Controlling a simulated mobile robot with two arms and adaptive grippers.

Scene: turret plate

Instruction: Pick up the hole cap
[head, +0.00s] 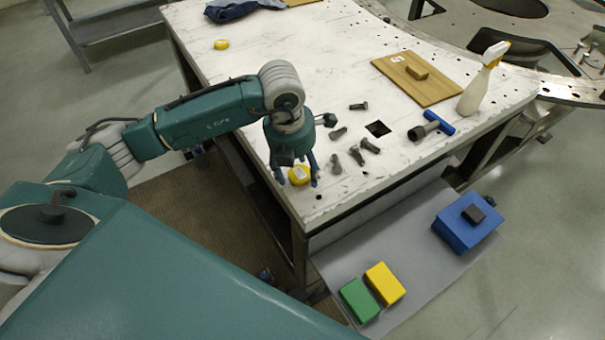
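A round yellow piece (299,175) with a pale top lies near the table's front left corner; it may be the hole cap. My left gripper (297,178) points down over it. Its fingers are spread, one on each side of the yellow piece, with a small gap seeming to show at the left finger. Whether a finger touches it is too small to tell. A similar yellow round piece (221,44) lies at the far left of the table. My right gripper is not in view.
Several dark bolts (357,155) lie right of my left gripper, near a square hole (378,128). A lower shelf (420,290) holds green, yellow and blue boxes.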

